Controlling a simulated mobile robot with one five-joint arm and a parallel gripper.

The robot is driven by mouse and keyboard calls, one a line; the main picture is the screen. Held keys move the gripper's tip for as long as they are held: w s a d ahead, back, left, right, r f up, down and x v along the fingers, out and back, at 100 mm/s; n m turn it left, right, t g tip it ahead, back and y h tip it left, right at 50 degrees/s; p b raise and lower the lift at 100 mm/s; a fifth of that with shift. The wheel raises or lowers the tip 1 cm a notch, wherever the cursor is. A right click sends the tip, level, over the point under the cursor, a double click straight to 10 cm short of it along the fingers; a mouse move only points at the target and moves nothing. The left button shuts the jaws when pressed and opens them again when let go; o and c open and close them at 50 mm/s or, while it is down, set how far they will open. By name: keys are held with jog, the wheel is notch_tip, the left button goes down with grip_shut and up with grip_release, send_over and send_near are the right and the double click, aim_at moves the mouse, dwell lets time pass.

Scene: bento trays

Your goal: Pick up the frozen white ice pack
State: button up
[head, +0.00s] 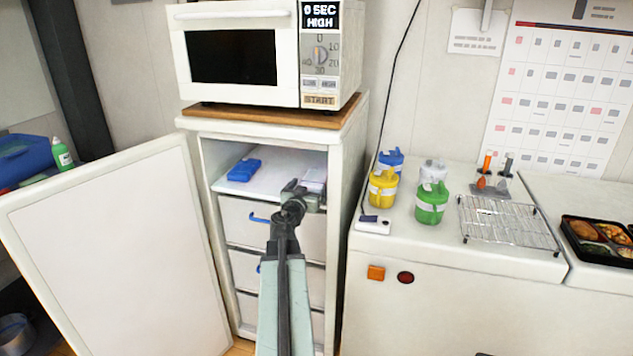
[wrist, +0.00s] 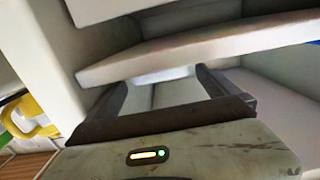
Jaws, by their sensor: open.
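The white ice pack (head: 314,176) lies at the right of the open freezer's top shelf (head: 275,185), close to the right wall. My gripper (head: 296,187) is at the shelf's front, just left of and in front of the pack, and covers part of it. In the wrist view my gripper (wrist: 165,80) is open, its two dark fingers spread. A pale surface between the fingers (wrist: 180,93) looks like the white pack, but white on white makes its edges hard to tell. I cannot tell whether the fingers touch it.
A blue ice pack (head: 244,170) lies at the shelf's left. The freezer door (head: 120,250) stands open at left. Drawers (head: 240,222) are below and a microwave (head: 240,55) is above. Colored canisters (head: 432,203) stand on the counter at right.

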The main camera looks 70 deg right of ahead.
aim_at(314, 179)
jog(key=shift+w+d, duration=0.25)
jog(key=d, duration=0.5)
jog(key=shift+d+f, duration=0.15)
jog(key=shift+d, duration=0.05)
jog(key=shift+w+a, duration=0.1)
jog(key=shift+a, duration=0.05)
jog(key=c, duration=1.7)
jog(key=shift+c, duration=0.2)
